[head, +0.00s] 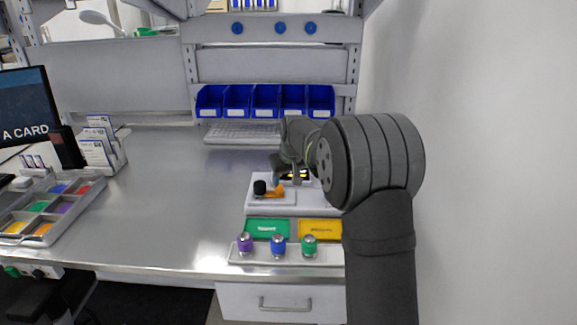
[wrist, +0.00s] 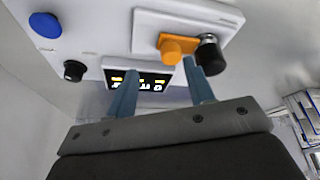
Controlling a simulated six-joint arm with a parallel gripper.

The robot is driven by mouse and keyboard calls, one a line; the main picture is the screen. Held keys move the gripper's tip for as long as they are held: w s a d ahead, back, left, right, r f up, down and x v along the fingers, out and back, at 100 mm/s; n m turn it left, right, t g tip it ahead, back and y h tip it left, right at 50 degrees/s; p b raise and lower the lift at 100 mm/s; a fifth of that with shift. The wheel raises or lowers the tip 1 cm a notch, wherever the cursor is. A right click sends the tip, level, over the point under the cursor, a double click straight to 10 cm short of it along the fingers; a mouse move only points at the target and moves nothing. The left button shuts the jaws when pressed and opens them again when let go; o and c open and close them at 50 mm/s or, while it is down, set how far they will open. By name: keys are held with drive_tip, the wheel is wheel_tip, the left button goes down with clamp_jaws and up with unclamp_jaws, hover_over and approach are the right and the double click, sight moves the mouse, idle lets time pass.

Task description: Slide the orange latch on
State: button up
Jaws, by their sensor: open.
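The orange latch (head: 276,191) sits on a raised white plate (head: 258,202) on the panel, with a black knob (head: 260,187) at its left end in the head view. In the wrist view the orange latch (wrist: 178,46) is at upper centre, and the black knob (wrist: 210,55) is at its right. My gripper (wrist: 161,68) is open and empty; its two blue-grey fingers point toward the panel. The right fingertip appears close below the latch and knob; I cannot tell whether it touches. In the head view my arm partly hides the gripper and the panel's right part.
A lit display (wrist: 140,80) lies behind the fingers, with another black knob (wrist: 74,70) and a blue button (wrist: 45,25) to its left. Green (head: 267,229) and yellow (head: 314,229) plates and several coloured knobs lie in front. Blue bins (head: 265,101) stand behind. The table's left middle is clear.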

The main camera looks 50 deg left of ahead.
sight(279, 187)
drive_tip(key=f, duration=0.1)
drive_tip(key=a+f, duration=0.1)
drive_tip(key=f, duration=0.1)
drive_tip(key=a+f, duration=0.1)
drive_tip(key=shift+s+a+f, duration=0.1)
drive_tip(key=shift+a+f, duration=0.05)
drive_tip(key=shift+a, duration=0.1)
drive_tip(key=shift+s+a, duration=0.15)
drive_tip(key=shift+a, duration=0.05)
drive_tip(key=shift+w+d, duration=0.7)
drive_tip(key=shift+d, duration=0.1)
drive_tip(key=s+d+r, duration=0.1)
drive_tip(key=d+r, duration=0.2)
drive_tip(key=r, duration=0.5)
drive_tip(key=s+d+r+m, duration=0.1)
drive_tip(key=d+r, duration=0.2)
drive_tip(key=r, duration=0.5)
drive_tip(key=shift+d+r, duration=0.15)
drive_tip(key=shift+r, duration=0.05)
